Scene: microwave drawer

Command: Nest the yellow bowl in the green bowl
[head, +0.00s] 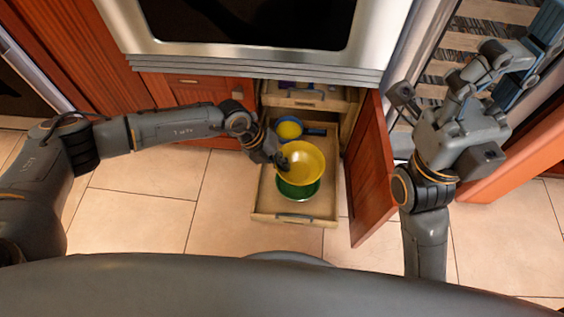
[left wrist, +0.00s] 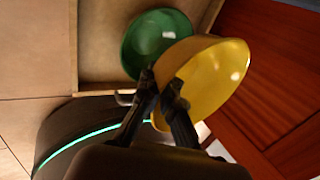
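The yellow bowl (head: 306,160) is held in the air over the open drawer, tilted in the left wrist view (left wrist: 215,75). My left gripper (head: 279,158) is shut on its left rim; the fingers (left wrist: 163,88) pinch the rim in the left wrist view. The green bowl (head: 297,192) stands upright in the drawer, below the yellow bowl and partly covered by it. In the left wrist view the green bowl (left wrist: 150,45) looks empty where it shows, and the two bowls look apart. My right arm is raised at the right, away from the bowls; its finger opening is unclear.
The drawer (head: 266,200) is pulled out under the oven (head: 250,55). A blue pan (head: 290,130) with something yellow in it lies at its back. An upper drawer (head: 305,97) holds purple items. An open red cabinet door (head: 370,180) stands close on the right.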

